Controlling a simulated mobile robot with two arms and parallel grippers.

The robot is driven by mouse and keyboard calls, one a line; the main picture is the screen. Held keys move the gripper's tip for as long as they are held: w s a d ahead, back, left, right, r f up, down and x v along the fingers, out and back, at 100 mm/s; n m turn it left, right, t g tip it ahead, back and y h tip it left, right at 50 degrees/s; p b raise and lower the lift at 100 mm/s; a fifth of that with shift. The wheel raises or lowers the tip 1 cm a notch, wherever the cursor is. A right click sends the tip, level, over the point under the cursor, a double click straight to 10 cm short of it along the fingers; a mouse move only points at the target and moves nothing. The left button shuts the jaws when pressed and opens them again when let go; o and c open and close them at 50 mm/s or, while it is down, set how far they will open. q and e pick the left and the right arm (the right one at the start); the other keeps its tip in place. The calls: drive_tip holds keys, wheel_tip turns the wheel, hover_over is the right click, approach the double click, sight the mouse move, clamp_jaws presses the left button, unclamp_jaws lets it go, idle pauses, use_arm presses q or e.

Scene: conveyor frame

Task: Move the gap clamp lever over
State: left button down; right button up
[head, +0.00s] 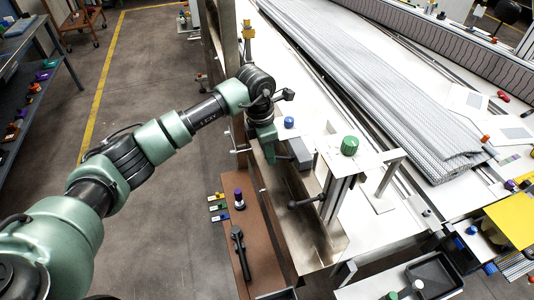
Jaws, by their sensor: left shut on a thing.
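My left gripper (269,156) points down at the left edge of the conveyor frame, beside a grey block (299,153). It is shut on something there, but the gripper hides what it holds. A black lever with a ball knob (293,204) sticks out to the left from an upright metal bracket (334,190), lower and to the right of my gripper and apart from it. I cannot tell which part is the gap clamp lever. My right gripper is out of view.
A green knob (349,145) tops the bracket, and a blue knob (289,122) stands near my gripper. A brown shelf (245,262) below carries a purple-topped piece (239,198) and a black handle (238,236). Grey ribbed belting (370,80) covers the upper right.

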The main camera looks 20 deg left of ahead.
use_arm(q)
drive_tip(key=shift+w+d+r, duration=0.25)
drive_tip(key=shift+r, duration=0.5)
drive_tip(key=shift+w+d+r, duration=0.4)
drive_tip(key=shift+d+r, duration=0.2)
drive_tip(key=shift+r, duration=0.15)
drive_tip(key=shift+d, duration=0.1)
